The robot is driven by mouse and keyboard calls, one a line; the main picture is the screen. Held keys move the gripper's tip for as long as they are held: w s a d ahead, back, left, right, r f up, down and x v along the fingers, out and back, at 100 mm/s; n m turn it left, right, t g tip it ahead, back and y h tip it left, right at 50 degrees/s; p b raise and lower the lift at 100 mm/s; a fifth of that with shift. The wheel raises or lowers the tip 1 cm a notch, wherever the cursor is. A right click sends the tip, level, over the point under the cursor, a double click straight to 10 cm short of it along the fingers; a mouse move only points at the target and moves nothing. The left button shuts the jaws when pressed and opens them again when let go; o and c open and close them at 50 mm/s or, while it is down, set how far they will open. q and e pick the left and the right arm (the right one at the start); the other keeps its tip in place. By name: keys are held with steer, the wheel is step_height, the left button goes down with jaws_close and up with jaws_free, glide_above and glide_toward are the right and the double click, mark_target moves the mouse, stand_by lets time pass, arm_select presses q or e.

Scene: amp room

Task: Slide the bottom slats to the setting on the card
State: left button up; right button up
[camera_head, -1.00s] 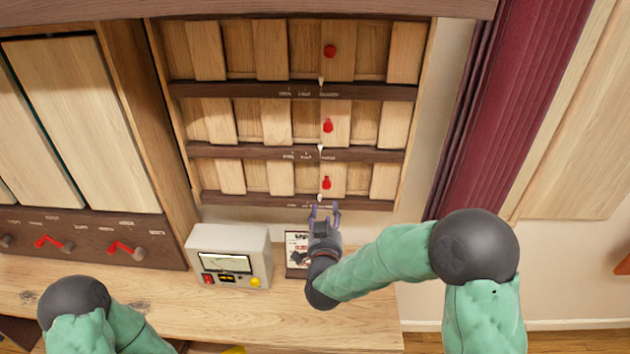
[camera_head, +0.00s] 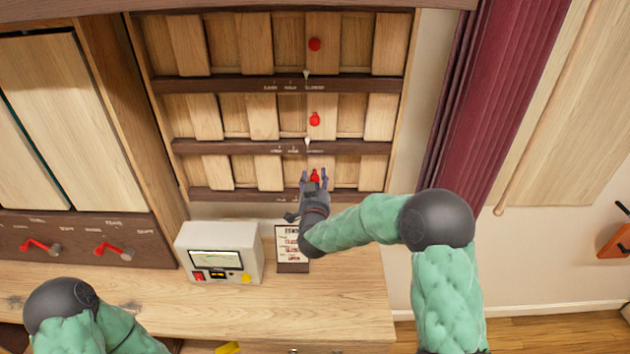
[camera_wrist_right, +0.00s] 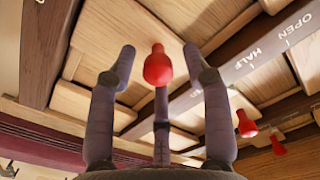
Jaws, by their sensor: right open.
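The bottom slats (camera_head: 270,172) form the lowest of three rows of light wooden slats in the wall panel. Their red knob (camera_head: 315,174) sits on a slat right of the row's middle. My right gripper (camera_head: 314,181) is open with its fingers on either side of this knob; the same knob (camera_wrist_right: 158,66) shows between the open fingers in the right wrist view, not gripped. The card (camera_head: 292,248) stands on the desk below; its small print is too blurred to read fully. My left arm shows at the lower left, but its gripper is out of view.
The middle knob (camera_head: 314,119) and top knob (camera_head: 314,44) are above. A grey meter box (camera_head: 218,252) stands on the desk (camera_head: 320,310) left of the card. Red levers (camera_head: 112,250) are at left, and a maroon curtain (camera_head: 490,110) hangs at right.

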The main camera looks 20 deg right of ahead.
jaws_close()
steer(key=w+a+b, duration=0.1)
steer(key=w+a, duration=0.1)
steer(key=a, duration=0.5)
steer(key=shift+w+a+r, duration=0.2)
steer(key=shift+a+r, duration=0.15)
steer(key=shift+a, duration=0.05)
jaws_free()
steer(key=shift+a, duration=0.15)
steer(key=shift+a+f, duration=0.1)
steer(key=shift+f, duration=0.1)
steer(key=shift+s, duration=0.1)
